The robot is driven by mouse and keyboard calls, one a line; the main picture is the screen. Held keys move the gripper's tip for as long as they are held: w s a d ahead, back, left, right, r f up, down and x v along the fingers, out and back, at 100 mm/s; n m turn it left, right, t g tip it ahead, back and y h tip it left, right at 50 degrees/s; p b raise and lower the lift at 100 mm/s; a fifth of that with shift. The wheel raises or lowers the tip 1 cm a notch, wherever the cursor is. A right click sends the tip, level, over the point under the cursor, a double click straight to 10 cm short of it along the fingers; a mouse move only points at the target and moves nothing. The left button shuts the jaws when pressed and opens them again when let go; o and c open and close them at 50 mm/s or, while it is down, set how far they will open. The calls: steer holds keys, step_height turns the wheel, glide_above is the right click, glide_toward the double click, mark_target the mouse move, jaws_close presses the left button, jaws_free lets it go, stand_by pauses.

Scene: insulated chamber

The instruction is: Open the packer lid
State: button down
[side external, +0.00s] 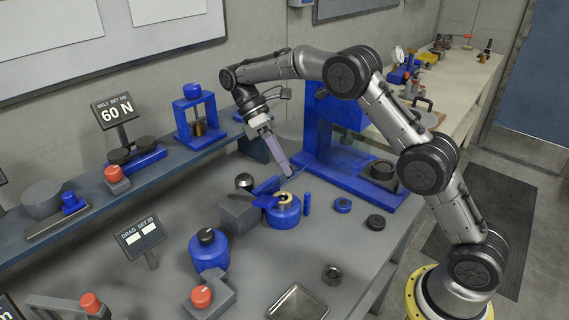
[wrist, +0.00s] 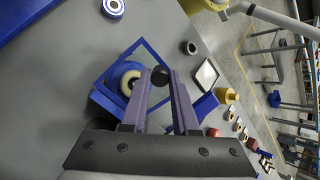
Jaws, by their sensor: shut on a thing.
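My gripper, with purple fingers, reaches down over the bench beside the blue round pot (side external: 284,214) with a cream ring on top. In the wrist view, my gripper (wrist: 159,76) has its fingertips on either side of a dark round knob (wrist: 160,77) and is shut on it. The pot with its cream ring (wrist: 128,80) shows just left of the fingers, within angled blue plates (wrist: 103,99). I cannot tell which blue plate is the packer lid. In the side view, the fingers hide the held knob.
A blue press frame (side external: 345,165) stands close behind on the right. The front holds a metal tray (side external: 297,303).

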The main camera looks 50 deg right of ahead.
steer(key=c, duration=0.7)
jaws_free()
